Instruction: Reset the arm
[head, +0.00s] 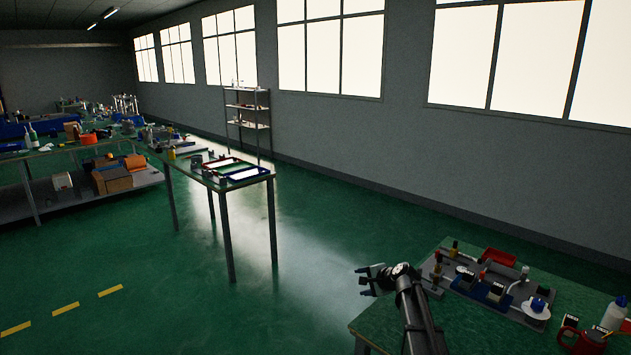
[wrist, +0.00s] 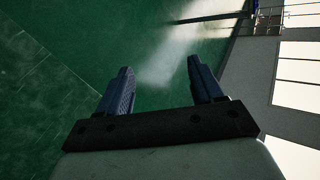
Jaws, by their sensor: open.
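My gripper (head: 366,281) is in the head view, held out past the left edge of the near bench (head: 378,324), above the green floor. Its fingers point left and are apart, with nothing between them. In the wrist view my gripper (wrist: 160,82) shows two dark blue fingers, spread wide and empty, with green floor beyond them. My arm reaches up from the bottom of the head view, beside the bench's left part.
Another bench (head: 240,181) with trays stands across open floor (head: 300,290). A shelf rack (head: 248,108) stands by the wall.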

